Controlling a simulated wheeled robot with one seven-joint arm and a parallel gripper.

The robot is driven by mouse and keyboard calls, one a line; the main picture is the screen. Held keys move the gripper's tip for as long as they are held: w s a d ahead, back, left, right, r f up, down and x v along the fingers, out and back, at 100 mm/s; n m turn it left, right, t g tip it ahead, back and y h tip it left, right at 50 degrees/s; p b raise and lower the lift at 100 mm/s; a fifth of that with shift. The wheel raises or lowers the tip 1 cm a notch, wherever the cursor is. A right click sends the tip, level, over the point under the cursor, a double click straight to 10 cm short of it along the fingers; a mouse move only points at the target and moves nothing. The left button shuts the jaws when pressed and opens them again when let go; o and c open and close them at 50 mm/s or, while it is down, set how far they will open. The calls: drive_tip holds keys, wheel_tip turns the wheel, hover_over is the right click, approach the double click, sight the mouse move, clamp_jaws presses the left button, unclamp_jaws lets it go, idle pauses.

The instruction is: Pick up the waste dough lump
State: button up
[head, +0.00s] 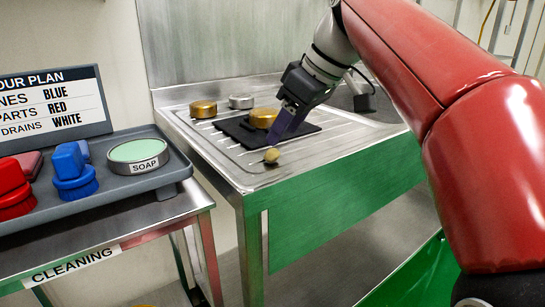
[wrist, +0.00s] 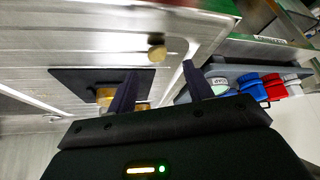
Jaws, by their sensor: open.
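The waste dough lump (head: 271,156) is a small tan ball on the steel drainboard (head: 230,165), near its front edge. It also shows in the wrist view (wrist: 157,53), beyond my fingertips and roughly between them. My gripper (head: 279,142) is just behind and above the lump in the head view, pointing down towards it. In the wrist view its two dark fingers (wrist: 160,85) are apart with nothing held between them. A gap shows between the fingertips and the lump.
A black mat (head: 235,131) with brass-coloured parts (head: 263,117) lies behind the gripper. Another brass part (head: 203,109) and a silver one (head: 241,101) stand further back. At left, a grey tray (head: 120,189) holds a soap tin (head: 139,156) and red and blue brushes (head: 72,172).

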sight(273, 149)
drive_tip(key=x, duration=0.5)
drive_tip(key=shift+w+d+f+b, duration=0.1)
drive_tip(key=shift+w+f+b, duration=0.1)
drive_tip(key=shift+b, duration=0.1)
drive_tip(key=shift+c, duration=0.4)
drive_tip(key=c, duration=1)
